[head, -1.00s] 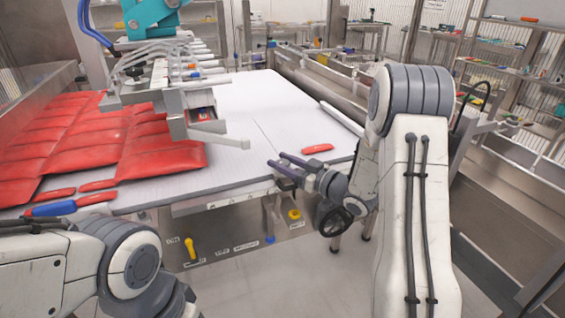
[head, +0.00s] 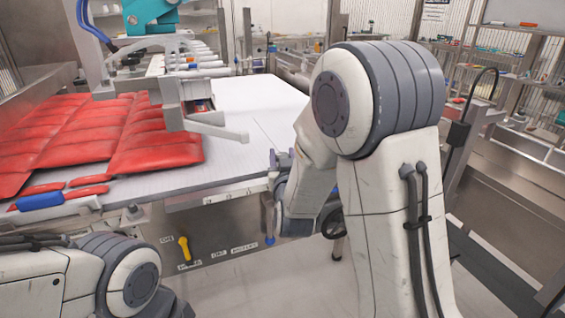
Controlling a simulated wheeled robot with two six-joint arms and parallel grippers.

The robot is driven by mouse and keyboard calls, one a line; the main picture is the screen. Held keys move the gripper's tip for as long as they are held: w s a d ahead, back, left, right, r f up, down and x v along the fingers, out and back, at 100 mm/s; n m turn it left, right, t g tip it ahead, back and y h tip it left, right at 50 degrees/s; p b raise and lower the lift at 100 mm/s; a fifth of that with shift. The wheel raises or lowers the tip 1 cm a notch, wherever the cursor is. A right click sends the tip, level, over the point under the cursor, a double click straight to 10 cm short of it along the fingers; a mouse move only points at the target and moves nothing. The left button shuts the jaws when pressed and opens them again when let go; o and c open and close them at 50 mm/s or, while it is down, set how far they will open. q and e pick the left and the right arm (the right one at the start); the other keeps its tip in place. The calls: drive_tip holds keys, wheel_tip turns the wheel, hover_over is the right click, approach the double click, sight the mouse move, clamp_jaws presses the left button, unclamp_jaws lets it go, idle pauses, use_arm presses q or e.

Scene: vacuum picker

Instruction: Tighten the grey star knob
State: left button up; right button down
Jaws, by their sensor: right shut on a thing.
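My right gripper (head: 279,160) is at the front edge of the white table (head: 262,108), partly hidden by my own right arm. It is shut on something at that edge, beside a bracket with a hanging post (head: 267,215). What it holds is mostly hidden; by its place I take it to be the grey star knob, whose shape I cannot make out. My left gripper is out of view; only part of the left arm shows at the lower left.
Red pouches (head: 150,150) cover the table's left side under a picker frame (head: 215,130). A blue-handled tool (head: 40,201) lies at the front left edge. A yellow lever (head: 184,248) sticks out of the front panel. The table's middle is bare.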

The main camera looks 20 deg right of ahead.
drive_tip(key=m+h, duration=0.1)
drive_tip(key=h, duration=0.1)
drive_tip(key=shift+a+m+g+h, duration=0.15)
drive_tip(key=shift+m+g+h, duration=0.15)
drive_tip(key=shift+m+g, duration=0.1)
drive_tip(key=m+g+h+p, duration=0.1)
drive_tip(key=h, duration=0.1)
drive_tip(key=shift+m+g+h, duration=0.3)
drive_tip(key=shift+m+h, duration=0.1)
drive_tip(key=m+g+h+p, duration=0.2)
drive_tip(key=m+g+h, duration=0.1)
drive_tip(key=h, duration=0.1)
drive_tip(key=shift+r+m+g, duration=0.15)
drive_tip(key=shift+m+g, duration=0.15)
drive_tip(key=shift+m, duration=0.1)
drive_tip(key=m+g+h+p, duration=0.1)
drive_tip(key=m+g, duration=0.1)
drive_tip(key=g, duration=0.1)
drive_tip(key=m+g+h+p, duration=0.2)
drive_tip(key=shift+d+g, duration=0.2)
drive_tip(key=shift+g, duration=0.2)
drive_tip(key=shift+m+g+h, duration=0.3)
drive_tip(key=shift+c, duration=1.9)
unclamp_jaws()
